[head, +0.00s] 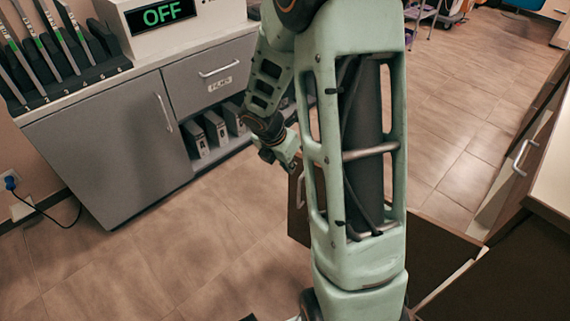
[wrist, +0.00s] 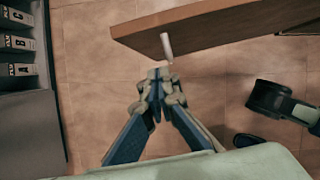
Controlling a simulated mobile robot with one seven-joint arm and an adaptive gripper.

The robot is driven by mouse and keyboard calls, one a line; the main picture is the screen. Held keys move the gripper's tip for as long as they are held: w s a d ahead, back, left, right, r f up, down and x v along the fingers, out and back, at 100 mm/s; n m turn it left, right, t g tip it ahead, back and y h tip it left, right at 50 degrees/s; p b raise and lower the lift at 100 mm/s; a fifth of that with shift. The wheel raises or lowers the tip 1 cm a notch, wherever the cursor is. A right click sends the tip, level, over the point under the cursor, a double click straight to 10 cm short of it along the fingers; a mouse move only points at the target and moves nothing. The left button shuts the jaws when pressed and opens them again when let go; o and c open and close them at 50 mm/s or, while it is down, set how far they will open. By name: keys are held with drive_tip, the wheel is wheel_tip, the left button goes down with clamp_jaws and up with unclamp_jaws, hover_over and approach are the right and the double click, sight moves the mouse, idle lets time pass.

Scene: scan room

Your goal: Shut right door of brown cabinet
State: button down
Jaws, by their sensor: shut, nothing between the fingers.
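The brown cabinet (head: 552,180) stands at the right edge of the head view. One of its doors (head: 440,245) is swung open, reaching left across the floor behind my arm. A pale handle (head: 300,190) shows near its far left end, and my arm hides part of the panel. In the wrist view the brown door (wrist: 215,22) crosses the top, with its white handle (wrist: 166,46) just ahead of my fingertips. My gripper (wrist: 160,75) is shut and empty, close to the handle; I cannot tell if they touch. In the head view my gripper (head: 287,157) is beside the door's free end.
A grey cabinet (head: 110,145) with a drawer (head: 212,75) and a shelf of binders (head: 215,128) stands at the left. A device reading OFF (head: 168,14) sits on top. Tiled floor (head: 190,240) is clear between the cabinets. Another handle (head: 524,155) shows on the brown cabinet's side.

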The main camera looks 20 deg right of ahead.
sight(298, 160)
drive_tip(key=shift+w+d+f+b, duration=0.15)
drive_tip(key=shift+w+d+f, duration=0.25)
drive_tip(key=shift+d, duration=0.3)
drive_tip(key=shift+w+d+f+b, duration=0.1)
drive_tip(key=shift+w+d+f, duration=0.2)
drive_tip(key=shift+w+d, duration=0.25)
drive_tip(key=shift+w+d+f+b, duration=0.15)
drive_tip(key=shift+w+d+f, duration=0.2)
drive_tip(key=shift+d, duration=0.45)
drive_tip(key=shift+d, duration=0.1)
